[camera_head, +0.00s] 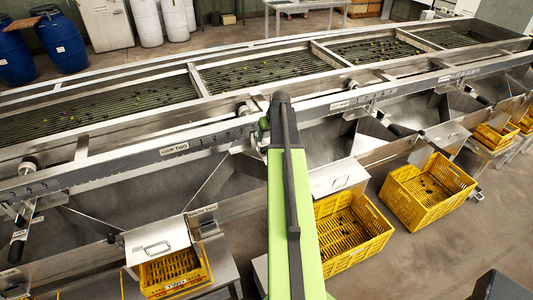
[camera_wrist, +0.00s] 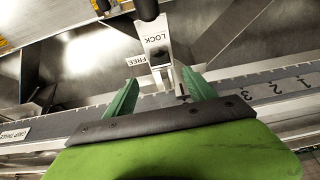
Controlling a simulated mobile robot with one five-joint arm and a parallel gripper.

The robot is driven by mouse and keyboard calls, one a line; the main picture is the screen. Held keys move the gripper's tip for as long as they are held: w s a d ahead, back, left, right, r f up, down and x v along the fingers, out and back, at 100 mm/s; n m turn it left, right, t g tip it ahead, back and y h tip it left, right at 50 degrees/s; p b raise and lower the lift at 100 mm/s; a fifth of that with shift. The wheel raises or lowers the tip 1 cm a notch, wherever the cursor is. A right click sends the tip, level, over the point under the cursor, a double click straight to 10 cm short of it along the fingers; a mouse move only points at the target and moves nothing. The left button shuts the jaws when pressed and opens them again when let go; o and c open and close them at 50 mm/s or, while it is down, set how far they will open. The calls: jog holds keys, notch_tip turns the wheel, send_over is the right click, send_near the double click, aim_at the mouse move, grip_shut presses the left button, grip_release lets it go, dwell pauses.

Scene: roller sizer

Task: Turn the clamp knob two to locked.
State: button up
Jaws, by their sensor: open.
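In the wrist view, my gripper (camera_wrist: 162,76) is open, with its two green fingers spread on either side of a metal clamp bracket (camera_wrist: 170,76). The bracket carries a LOCK label (camera_wrist: 155,38) and a FREE label (camera_wrist: 137,60). A small dark part, which may be the clamp knob (camera_wrist: 158,57), sits by these labels, just beyond and between the fingertips. I cannot tell which label it points to. Nothing is held. In the head view, my arm hides the clamp and most of my gripper; only a small green part (camera_head: 264,125) shows.
A numbered scale rail (camera_wrist: 265,88) runs close to the fingers. A black cylindrical grip (camera_wrist: 147,8) is at the wrist view's top edge. The long metal sizer (camera_head: 180,125) spans the head view. Yellow crates (camera_head: 425,190) and a metal-lidded box (camera_head: 157,240) stand in front.

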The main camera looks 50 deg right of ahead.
aim_at(265, 146)
jog(key=b+x, duration=0.7)
jog(key=x, duration=0.3)
jog(key=shift+f+b, duration=0.15)
jog(key=shift+b, duration=0.2)
